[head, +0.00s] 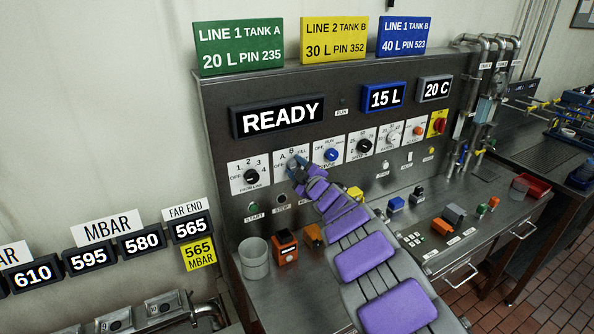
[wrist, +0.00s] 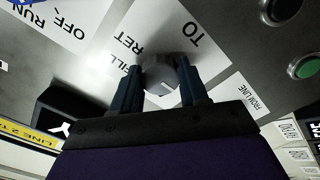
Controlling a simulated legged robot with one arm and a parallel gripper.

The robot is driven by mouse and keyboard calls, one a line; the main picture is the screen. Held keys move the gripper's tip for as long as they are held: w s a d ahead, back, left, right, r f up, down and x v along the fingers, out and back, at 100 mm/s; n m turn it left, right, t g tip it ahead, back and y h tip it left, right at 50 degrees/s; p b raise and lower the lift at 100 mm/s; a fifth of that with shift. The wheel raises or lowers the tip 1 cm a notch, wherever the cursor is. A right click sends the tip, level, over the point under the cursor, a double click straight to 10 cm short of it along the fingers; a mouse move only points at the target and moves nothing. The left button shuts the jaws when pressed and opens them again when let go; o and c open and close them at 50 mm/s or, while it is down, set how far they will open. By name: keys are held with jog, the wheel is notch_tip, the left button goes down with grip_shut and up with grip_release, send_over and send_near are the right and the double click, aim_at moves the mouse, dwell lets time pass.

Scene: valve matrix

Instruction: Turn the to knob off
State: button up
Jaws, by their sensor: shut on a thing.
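The TO knob (wrist: 160,72) is a grey round knob on a white plate with printed labels, among them TO and FILL. In the wrist view it sits between the two dark blue fingers of my gripper (wrist: 163,88), which are shut on it from both sides. A pale line shows on the knob's face. In the head view my gripper (head: 298,174) reaches the second plate (head: 300,153) from the left on the panel. There the fingers hide most of the knob, and I cannot read its setting.
A black knob (head: 251,176) is close on the left, and a blue knob (head: 330,155) is close on the right. A grey cup (head: 253,258) and an orange block (head: 285,247) stand on the bench.

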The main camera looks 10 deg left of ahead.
jog(key=shift+f, duration=0.35)
jog(key=o, duration=0.6)
jog(key=shift+s, duration=0.1)
jog(key=o, duration=0.5)
jog(key=shift+a+r, duration=0.1)
jog(key=shift+r, duration=0.1)
jog(key=shift+c, duration=0.2)
jog(key=p+v, duration=0.2)
jog(key=v, duration=1.5)
jog(key=shift+p, duration=0.3)
jog(key=shift+s, duration=0.1)
